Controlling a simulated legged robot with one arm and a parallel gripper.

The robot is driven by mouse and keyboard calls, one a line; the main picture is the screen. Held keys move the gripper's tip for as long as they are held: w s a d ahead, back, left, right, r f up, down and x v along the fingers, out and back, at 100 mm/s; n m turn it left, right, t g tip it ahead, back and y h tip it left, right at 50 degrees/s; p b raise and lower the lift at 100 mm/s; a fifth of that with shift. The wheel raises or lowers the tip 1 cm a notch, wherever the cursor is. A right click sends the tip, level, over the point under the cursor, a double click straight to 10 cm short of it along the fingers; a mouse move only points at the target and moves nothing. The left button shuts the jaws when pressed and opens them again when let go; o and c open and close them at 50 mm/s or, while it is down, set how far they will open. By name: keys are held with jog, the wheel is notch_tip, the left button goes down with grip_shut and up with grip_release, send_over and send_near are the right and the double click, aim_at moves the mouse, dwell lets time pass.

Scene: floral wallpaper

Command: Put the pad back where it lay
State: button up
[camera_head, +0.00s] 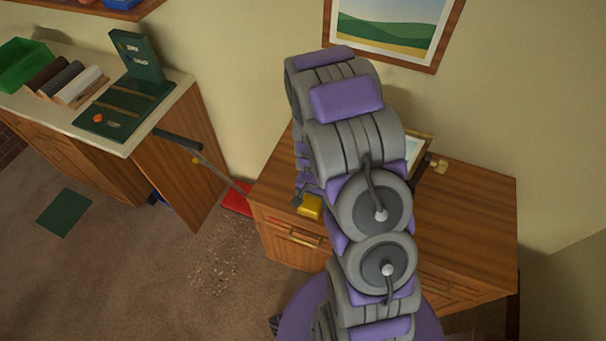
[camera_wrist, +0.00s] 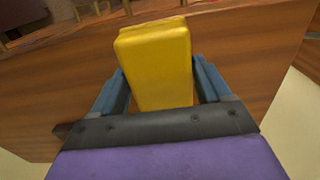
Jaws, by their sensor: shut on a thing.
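A yellow pad (camera_wrist: 153,62), a block with rounded edges, sits between the two blue fingers of my gripper (camera_wrist: 160,88) in the wrist view. The fingers are shut on its sides. In the head view the yellow pad (camera_head: 311,207) shows at the left of my arm, over the front left part of the wooden cabinet (camera_head: 470,210). My arm hides much of the cabinet top. I cannot tell whether the pad touches the top or hangs above it.
A counter (camera_head: 165,95) at the left holds a green box (camera_head: 22,62), rolls and a dark green board (camera_head: 125,105). A long-handled tool (camera_head: 215,165) leans near a red dustpan-like thing (camera_head: 239,199). Crumbs (camera_head: 225,265) and a green square (camera_head: 64,212) lie on the floor. A framed picture (camera_head: 392,30) hangs behind.

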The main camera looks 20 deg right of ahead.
jog(key=w, duration=0.4)
jog(key=w+d, duration=0.1)
jog(key=w, duration=0.3)
jog(key=w+d+f+b, duration=0.1)
jog(key=w, duration=0.3)
jog(key=shift+w+d+f, duration=0.1)
notch_tip(320, 180, down, 4)
jog(key=shift+w+r+b, duration=0.1)
jog(key=shift+r+b, duration=0.1)
jog(key=shift+b, duration=0.2)
jog(key=shift+c, duration=0.4)
jog(key=o, duration=1)
jog(key=shift+r, duration=0.2)
